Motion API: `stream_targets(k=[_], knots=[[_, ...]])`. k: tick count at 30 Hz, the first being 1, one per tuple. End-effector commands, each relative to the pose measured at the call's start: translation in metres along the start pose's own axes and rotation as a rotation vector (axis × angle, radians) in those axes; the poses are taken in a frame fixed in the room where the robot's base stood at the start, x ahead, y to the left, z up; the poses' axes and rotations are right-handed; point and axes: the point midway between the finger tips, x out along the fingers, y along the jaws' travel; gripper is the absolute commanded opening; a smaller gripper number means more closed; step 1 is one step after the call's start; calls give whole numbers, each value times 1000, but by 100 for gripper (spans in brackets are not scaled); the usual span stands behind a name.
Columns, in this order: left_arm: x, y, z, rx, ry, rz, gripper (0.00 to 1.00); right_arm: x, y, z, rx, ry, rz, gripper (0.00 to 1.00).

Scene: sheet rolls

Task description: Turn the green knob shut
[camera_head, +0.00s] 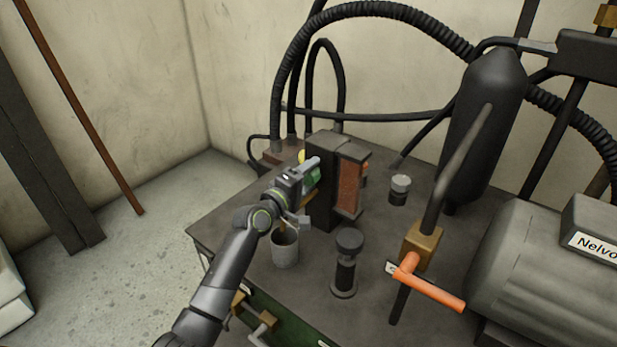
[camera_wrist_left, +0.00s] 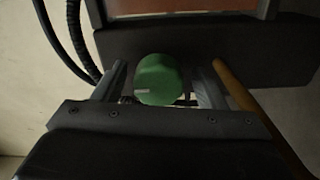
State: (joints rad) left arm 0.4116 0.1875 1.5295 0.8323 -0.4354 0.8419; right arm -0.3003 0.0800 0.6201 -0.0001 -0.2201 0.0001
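The green knob (camera_head: 312,180) sits on the left side of a dark upright block on the machine bench. In the left wrist view, the round green knob (camera_wrist_left: 158,80) has a pale mark near its left edge. My left gripper (camera_head: 313,171) is at the knob, with its fingers pointing toward the block. In the wrist view, the left gripper (camera_wrist_left: 163,78) is open, with one finger on each side of the knob. A gap shows between the knob and each finger. My right gripper is not in view.
The dark block (camera_head: 328,215) carries a reddish panel (camera_head: 350,186). A grey cup (camera_head: 285,249) and a black-capped post (camera_head: 346,262) stand close in front. An orange lever (camera_head: 434,288) sticks out to the right. Black hoses (camera_head: 284,72) arch behind.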

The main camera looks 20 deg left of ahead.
Motion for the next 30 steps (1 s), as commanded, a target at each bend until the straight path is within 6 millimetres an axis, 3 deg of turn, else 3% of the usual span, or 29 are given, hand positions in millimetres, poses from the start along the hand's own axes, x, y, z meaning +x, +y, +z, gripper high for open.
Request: stream_targets(k=[6,11,30], knots=[[-1,1,0,-1,0,2,65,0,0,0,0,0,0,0],[-15,0,-1,0,1,1,65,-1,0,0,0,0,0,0],[-143,-1,0,2,0,-2,65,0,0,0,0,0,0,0]])
